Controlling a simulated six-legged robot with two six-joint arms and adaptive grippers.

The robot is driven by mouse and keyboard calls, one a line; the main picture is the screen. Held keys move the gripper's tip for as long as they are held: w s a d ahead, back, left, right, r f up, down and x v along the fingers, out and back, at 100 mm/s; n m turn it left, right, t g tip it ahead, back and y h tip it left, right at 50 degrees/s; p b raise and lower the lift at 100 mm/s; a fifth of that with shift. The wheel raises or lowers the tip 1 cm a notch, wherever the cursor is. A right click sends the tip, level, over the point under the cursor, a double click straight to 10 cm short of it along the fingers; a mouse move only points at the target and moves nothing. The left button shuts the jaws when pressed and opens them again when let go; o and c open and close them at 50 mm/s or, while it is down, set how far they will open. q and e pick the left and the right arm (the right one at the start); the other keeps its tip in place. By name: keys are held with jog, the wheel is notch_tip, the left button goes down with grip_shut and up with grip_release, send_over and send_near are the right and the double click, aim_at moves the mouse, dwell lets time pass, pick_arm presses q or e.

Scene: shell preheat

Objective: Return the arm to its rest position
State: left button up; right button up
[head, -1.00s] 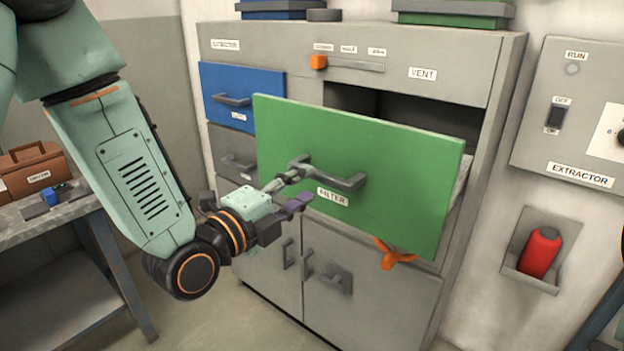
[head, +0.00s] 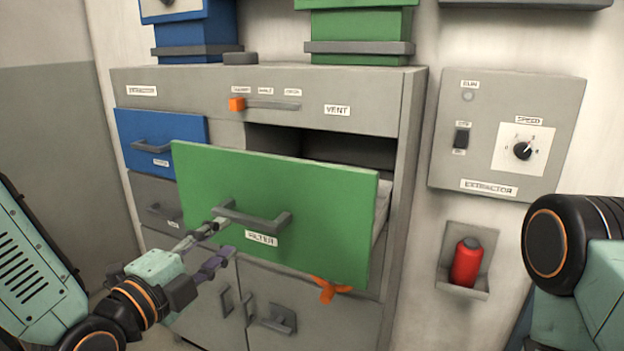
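My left gripper (head: 217,246) is at the lower left, in front of the green FILTER drawer (head: 310,205). Its two fingers are apart, with a visible gap and nothing held between them. The upper finger's tip overlaps the left end of the grey drawer handle (head: 262,222); I cannot tell whether it touches. The lower, purple finger is below the handle. The green drawer is pulled out from the cabinet. A link of my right arm shows at the right edge, but its gripper is out of view.
The grey cabinet (head: 408,120) has a blue drawer (head: 150,127) shut at left and an orange knob (head: 327,290) below the green drawer. An extractor panel (head: 450,165) and a red cylinder (head: 466,262) in a wall holder are at right.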

pick_arm(q)
jog(key=s+a+f+n+g+y, duration=0.2)
jog(key=s+f+n+g, duration=0.3)
jog(key=f+n, duration=0.5)
jog(key=s+a+f+n+g+y, duration=0.15)
jog(key=s+f+n+g, duration=0.3)
jog(key=f+n, duration=0.6)
jog(key=s+f+g+y, duration=0.1)
jog(key=s+f+g, duration=0.2)
jog(key=s+f, duration=0.5)
jog(key=s+f+g+y, duration=0.1)
jog(key=s+f+g, duration=0.3)
jog(key=s+f, duration=0.4)
jog(key=s, duration=0.6)
jog(key=shift+a+f, duration=0.25)
jog(key=shift+r+n+y, duration=0.1)
jog(key=shift+n+y, duration=0.15)
